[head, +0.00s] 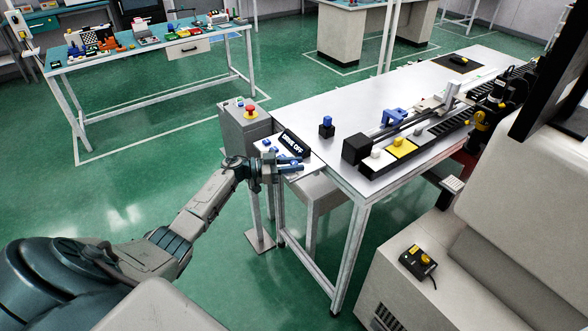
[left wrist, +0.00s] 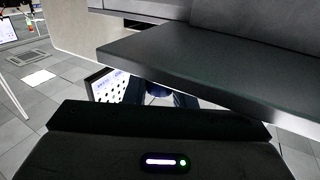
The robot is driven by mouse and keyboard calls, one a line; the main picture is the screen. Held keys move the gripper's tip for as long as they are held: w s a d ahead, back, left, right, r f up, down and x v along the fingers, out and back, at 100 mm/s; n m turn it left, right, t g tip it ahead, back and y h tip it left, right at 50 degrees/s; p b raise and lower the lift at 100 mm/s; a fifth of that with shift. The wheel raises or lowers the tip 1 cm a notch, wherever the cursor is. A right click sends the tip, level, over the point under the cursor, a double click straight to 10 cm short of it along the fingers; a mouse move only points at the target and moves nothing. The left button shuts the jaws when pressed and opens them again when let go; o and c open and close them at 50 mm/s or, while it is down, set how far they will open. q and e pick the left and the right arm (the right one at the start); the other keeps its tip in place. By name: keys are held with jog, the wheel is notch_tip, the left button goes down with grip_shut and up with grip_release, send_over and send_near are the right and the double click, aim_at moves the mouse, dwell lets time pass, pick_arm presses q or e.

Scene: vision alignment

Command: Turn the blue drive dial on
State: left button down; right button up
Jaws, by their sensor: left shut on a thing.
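A white control panel (head: 309,167) at the near left corner of the long bench carries a black sign reading "DRIVE OFF" (head: 293,143). The blue drive dial (head: 296,163) is on this panel, mostly hidden by my gripper. My left gripper (head: 284,164) reaches the panel from the left, below the sign, and is shut on the dial. In the left wrist view, a dark blue shape shows beyond the dark gripper body, but the dial cannot be made out clearly. My right gripper is in neither view.
A grey box with a red emergency button (head: 250,109) stands just behind the panel. A white machine housing (head: 510,190) is at the right. Green floor is free at left.

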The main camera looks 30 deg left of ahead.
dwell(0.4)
pick_arm(q)
jog(key=c, duration=1.3)
grip_release()
jog(key=shift+o, duration=0.2)
jog(key=shift+s+a, duration=0.1)
jog(key=shift+a, duration=0.05)
jog(key=b+v, duration=0.4)
jog(key=v, duration=0.6)
jog(key=shift+a, duration=0.15)
jog(key=shift+o, duration=0.3)
jog(key=shift+s, duration=0.1)
